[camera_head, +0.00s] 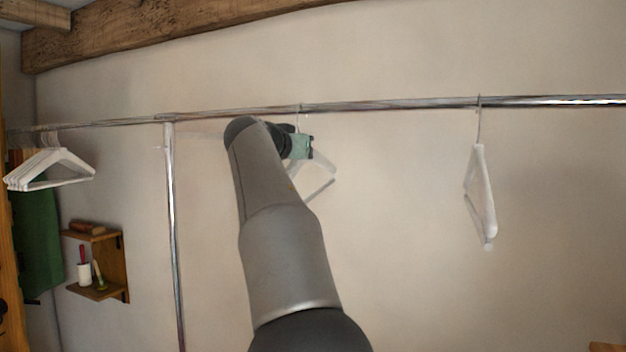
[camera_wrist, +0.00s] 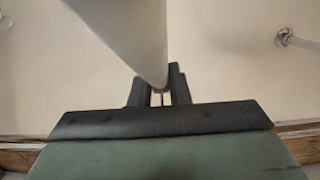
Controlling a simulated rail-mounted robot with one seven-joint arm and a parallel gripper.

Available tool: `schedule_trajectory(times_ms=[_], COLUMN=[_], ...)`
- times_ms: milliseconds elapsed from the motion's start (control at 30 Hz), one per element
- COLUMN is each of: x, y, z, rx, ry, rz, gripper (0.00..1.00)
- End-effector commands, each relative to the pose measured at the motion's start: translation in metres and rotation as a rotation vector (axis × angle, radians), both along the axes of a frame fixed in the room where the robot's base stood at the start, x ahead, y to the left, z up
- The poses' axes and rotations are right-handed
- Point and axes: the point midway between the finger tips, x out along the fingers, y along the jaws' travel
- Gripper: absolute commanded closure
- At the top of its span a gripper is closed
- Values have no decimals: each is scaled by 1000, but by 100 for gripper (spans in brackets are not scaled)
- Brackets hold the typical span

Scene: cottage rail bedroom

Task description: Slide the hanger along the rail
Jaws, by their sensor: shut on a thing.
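A metal rail (camera_head: 400,104) runs across the head view. A white hanger (camera_head: 322,166) hangs from it near the middle, partly hidden behind my arm and gripper. My gripper (camera_head: 310,146), with its green body, is at the upper part of that hanger, just below the rail, and is shut on it. In the wrist view the pale hanger (camera_wrist: 125,30) fills the upper middle and tapers down to my gripper's dark fingers (camera_wrist: 160,92). The exact contact between fingers and hanger is partly hidden.
Another white hanger (camera_head: 480,195) hangs alone to the right, with clear rail between. Several white hangers (camera_head: 55,168) are bunched at the far left, beyond a vertical metal post (camera_head: 172,230). A wooden wall shelf (camera_head: 112,265) and green cloth (camera_head: 38,235) are lower left.

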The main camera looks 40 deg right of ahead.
Motion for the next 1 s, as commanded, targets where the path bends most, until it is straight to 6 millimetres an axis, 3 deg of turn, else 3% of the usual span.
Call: schedule_trajectory(times_ms=[1000], x=[53], y=[27], z=[0], rx=[-1], ry=[-2], rz=[1], gripper=[100])
